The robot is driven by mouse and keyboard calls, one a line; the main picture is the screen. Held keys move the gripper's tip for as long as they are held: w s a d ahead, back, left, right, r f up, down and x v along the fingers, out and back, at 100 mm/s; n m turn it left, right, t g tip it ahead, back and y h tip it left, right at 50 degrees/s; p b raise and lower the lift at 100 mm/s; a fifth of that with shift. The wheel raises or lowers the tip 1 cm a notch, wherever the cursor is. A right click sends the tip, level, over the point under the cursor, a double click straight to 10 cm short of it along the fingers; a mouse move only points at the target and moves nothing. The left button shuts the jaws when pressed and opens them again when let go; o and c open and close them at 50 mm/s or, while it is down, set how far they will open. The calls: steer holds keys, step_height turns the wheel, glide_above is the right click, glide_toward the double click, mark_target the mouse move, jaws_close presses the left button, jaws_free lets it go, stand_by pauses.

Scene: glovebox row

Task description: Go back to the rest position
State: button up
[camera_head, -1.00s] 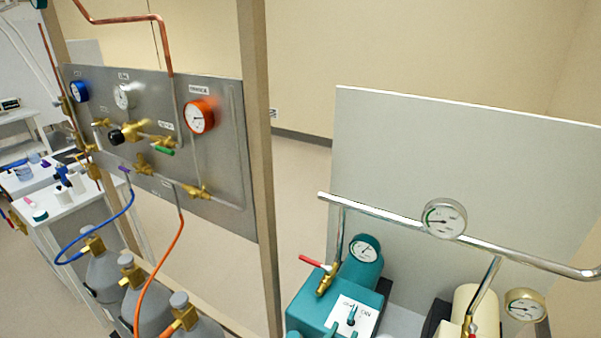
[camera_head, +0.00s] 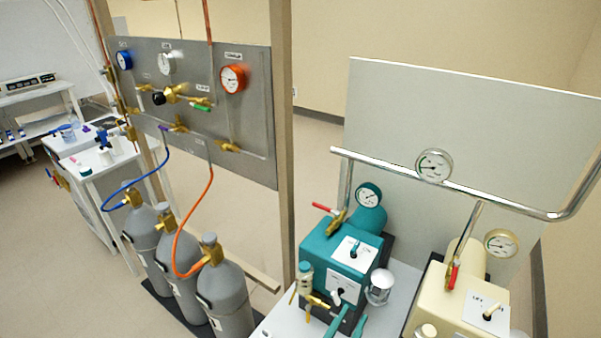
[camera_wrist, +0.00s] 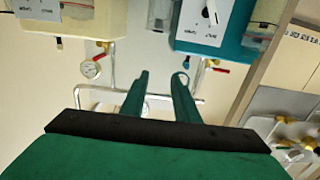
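My gripper (camera_wrist: 161,76) shows in the wrist view with its two green fingers apart and nothing between them. In that view the scene appears upside down, with the teal pump (camera_wrist: 212,45) ahead at the right and the cream pump (camera_wrist: 95,22) ahead at the left. In the head view, two teal finger-like parts, apparently my gripper (camera_head: 347,321), show at the bottom edge in front of the teal pump (camera_head: 338,252). The cream pump (camera_head: 455,302) is to their right. Most of my arm is hidden.
A bent metal pipe (camera_head: 500,199) with a round gauge (camera_head: 434,165) runs above the pumps, before a pale panel (camera_head: 440,120). A grey valve panel (camera_head: 200,110) and several grey gas bottles (camera_head: 225,295) with blue and orange hoses stand left. Open floor (camera_head: 60,270) lies far left.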

steer(key=s+a+f+n+y, duration=0.5)
steer(key=s+a+f+y, duration=0.2)
steer(key=s+a+f, duration=0.5)
steer(key=s+r+n+y, duration=0.1)
steer(key=s+r, duration=0.3)
steer(key=s, duration=1.2)
steer(key=shift+s+d+y, duration=0.2)
steer(key=shift+s+y, duration=0.05)
steer(key=shift+y, duration=0.55)
steer(key=shift+a, duration=0.1)
